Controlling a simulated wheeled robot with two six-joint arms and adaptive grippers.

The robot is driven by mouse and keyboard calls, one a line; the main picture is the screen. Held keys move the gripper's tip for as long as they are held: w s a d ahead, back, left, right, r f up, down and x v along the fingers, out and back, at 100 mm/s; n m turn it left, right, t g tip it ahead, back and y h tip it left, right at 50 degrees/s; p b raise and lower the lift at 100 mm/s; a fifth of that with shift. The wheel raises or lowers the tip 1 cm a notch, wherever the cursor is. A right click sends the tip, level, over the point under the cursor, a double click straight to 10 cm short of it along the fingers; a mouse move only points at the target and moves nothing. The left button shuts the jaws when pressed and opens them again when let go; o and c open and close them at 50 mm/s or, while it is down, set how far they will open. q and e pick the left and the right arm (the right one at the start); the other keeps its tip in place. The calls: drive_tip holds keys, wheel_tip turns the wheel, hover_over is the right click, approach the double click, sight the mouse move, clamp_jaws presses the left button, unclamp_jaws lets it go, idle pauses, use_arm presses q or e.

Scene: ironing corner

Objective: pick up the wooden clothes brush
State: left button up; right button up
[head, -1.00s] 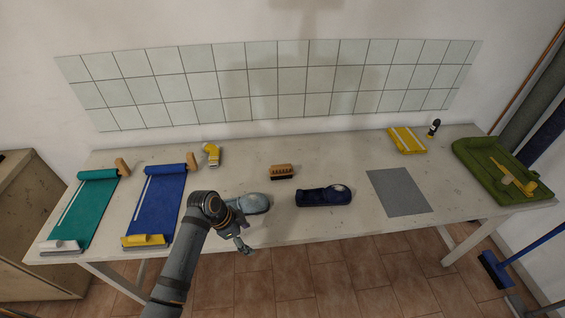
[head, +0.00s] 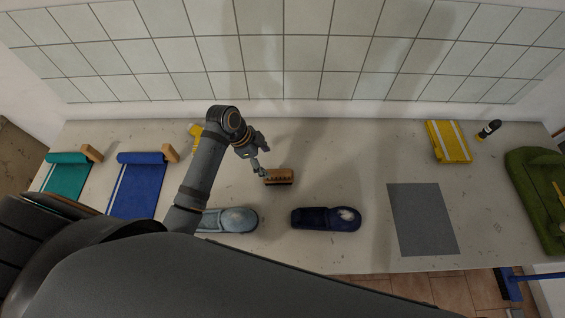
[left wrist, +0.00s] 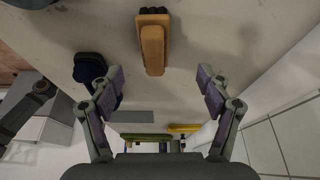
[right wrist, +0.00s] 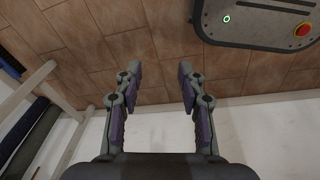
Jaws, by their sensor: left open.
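The wooden clothes brush (head: 278,177) lies on the table, with a light brown wooden body and dark bristles. It also shows in the left wrist view (left wrist: 153,48), upper middle, ahead of the fingers and apart from them. My left gripper (head: 262,162) is open and empty, close to the brush at its upper left in the head view. In the left wrist view, its fingertips (left wrist: 162,78) stand wide on either side of the brush's line. My right gripper (right wrist: 157,68) is open and empty in its own wrist view, over the tiled floor and away from the table.
A light blue slipper-shaped object (head: 231,220) and a dark blue one (head: 326,218) lie in front of the brush. Blue (head: 139,185) and teal (head: 66,178) mats lie at left. A grey sheet (head: 422,218), a yellow cloth (head: 448,142) and a green tray (head: 535,190) are at right.

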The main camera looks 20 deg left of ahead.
sight(275, 172)
use_arm(q)
drive_tip(key=f, duration=0.1)
drive_tip(key=d+f, duration=0.1)
drive_tip(key=s+f, duration=0.1)
drive_tip(key=shift+d+p, duration=0.3)
drive_tip(key=shift+p, duration=0.05)
drive_tip(key=shift+w+d+f, duration=0.25)
drive_tip(key=shift+w+f, duration=0.3)
drive_tip(key=shift+f, duration=0.25)
drive_tip(key=shift+d+f+p, duration=0.25)
drive_tip(key=shift+f+p, duration=0.1)
drive_tip(key=shift+p, duration=0.05)
drive_tip(key=x, duration=0.3)
drive_tip(key=shift+s+d+r+p, duration=0.1)
drive_tip(key=shift+s+p, duration=0.05)
drive_tip(key=shift+p, duration=0.25)
drive_tip(key=shift+d+f, duration=0.25)
drive_tip(key=shift+f, duration=0.4)
drive_tip(key=c, duration=1.3)
use_arm(e)
drive_tip(key=s+r, duration=0.2)
drive_tip(key=s, duration=0.1)
drive_tip(key=shift+r, duration=0.1)
